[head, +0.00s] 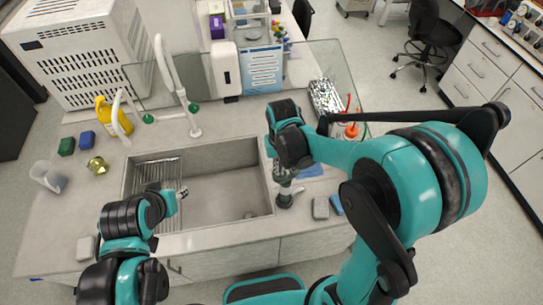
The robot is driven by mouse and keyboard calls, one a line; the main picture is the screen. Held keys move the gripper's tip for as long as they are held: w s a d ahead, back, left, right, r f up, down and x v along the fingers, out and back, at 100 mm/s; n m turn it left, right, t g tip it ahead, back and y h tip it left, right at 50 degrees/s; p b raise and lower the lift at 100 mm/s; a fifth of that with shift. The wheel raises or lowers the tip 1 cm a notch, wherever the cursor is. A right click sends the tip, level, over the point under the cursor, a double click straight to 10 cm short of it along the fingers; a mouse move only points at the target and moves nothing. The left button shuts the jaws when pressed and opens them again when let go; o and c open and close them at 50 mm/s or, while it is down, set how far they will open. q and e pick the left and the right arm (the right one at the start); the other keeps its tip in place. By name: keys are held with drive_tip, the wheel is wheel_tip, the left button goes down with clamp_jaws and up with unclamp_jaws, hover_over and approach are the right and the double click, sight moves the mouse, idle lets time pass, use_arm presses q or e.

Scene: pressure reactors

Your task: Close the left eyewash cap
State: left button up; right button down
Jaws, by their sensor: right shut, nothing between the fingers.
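A white tap with a tall curved neck (168,70) and green-tipped ends stands behind the sink (255,165). A second white curved pipe (117,115) rises to its left. I cannot make out the left eyewash cap for certain, nor whether it is open. My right gripper (284,203) points down at the sink's right rim, shut and empty, away from the white pipes. My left gripper (183,192) is over the left part of the sink, in front of the pipes. Its fingers are too small to read.
A yellow bottle (104,113), green blocks (66,146) and a clear beaker (47,177) stand left of the sink. A clear screen (325,62) and a white dispenser (225,70) are behind. A foil-covered item (325,97) stands right.

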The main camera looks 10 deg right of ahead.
drive_tip(key=shift+f+b, duration=0.35)
drive_tip(key=shift+f, duration=0.15)
drive_tip(key=shift+r+p, duration=2.6)
drive_tip(key=shift+r, duration=1.05)
drive_tip(key=shift+f, duration=0.1)
drive_tip(key=shift+s+d+f+b, duration=0.1)
drive_tip(key=shift+f+b, duration=0.1)
drive_tip(key=shift+b, duration=0.3)
drive_tip(key=s+d+f+t+b, duration=0.2)
drive_tip(key=f+b, duration=0.5)
drive_tip(key=b, duration=0.5)
drive_tip(key=s+d+f+t+b, duration=0.3)
drive_tip(key=s+f+t+b, duration=0.2)
drive_tip(key=b, duration=0.7)
wheel_tip(320, 180, down, 3)
drive_tip(key=shift+s+d+f+b, duration=0.1)
drive_tip(key=shift+s+d+b, duration=0.2)
drive_tip(key=shift+s, duration=0.7)
